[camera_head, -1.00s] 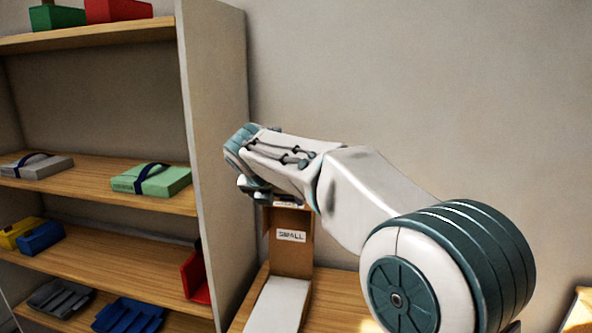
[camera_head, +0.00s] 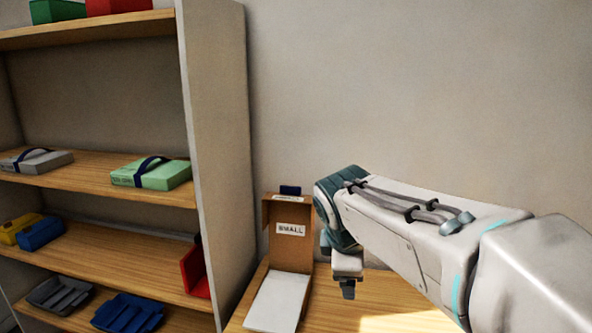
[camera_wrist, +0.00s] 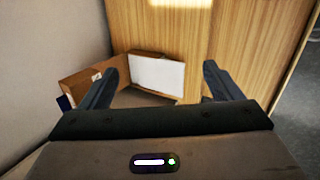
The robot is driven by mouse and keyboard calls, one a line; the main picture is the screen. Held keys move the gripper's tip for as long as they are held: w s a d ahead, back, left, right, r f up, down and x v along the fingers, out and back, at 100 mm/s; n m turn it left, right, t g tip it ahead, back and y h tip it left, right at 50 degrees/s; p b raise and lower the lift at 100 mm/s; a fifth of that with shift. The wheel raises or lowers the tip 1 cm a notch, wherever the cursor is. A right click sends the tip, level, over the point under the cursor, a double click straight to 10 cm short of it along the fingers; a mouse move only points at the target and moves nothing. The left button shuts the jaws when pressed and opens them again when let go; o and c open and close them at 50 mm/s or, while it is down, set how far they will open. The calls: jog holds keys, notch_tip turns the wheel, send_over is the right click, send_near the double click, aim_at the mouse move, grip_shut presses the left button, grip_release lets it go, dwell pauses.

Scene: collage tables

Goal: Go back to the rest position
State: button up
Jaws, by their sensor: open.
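My gripper (camera_head: 348,290) is over the wooden table, just right of the brown cardboard box marked SMALL (camera_head: 291,250). Only a small part of the gripper shows under my wrist in the head view. In the wrist view my gripper (camera_wrist: 160,85) has its two dark fingers wide apart, with nothing held between them. The box also shows in the wrist view (camera_wrist: 85,88), beyond the left finger.
A wooden shelf unit (camera_head: 215,150) stands at the left. It holds a green case (camera_head: 165,176), a grey case (camera_head: 38,161), a blue box (camera_head: 41,233), a red bin (camera_head: 196,271) and trays. The wooden table (camera_head: 395,300) is bare right of the box. A wall closes the back.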

jog(key=s+d+f+m+y, duration=0.1)
jog(key=s+d+f+m, duration=0.1)
jog(key=s+f+m, duration=0.3)
jog(key=s+d+f+m+g+y+b, duration=0.1)
jog(key=s+d+f+m, duration=0.2)
jog(key=s+f+m, duration=0.3)
jog(key=s+m, duration=0.5)
jog(key=shift+g, duration=0.3)
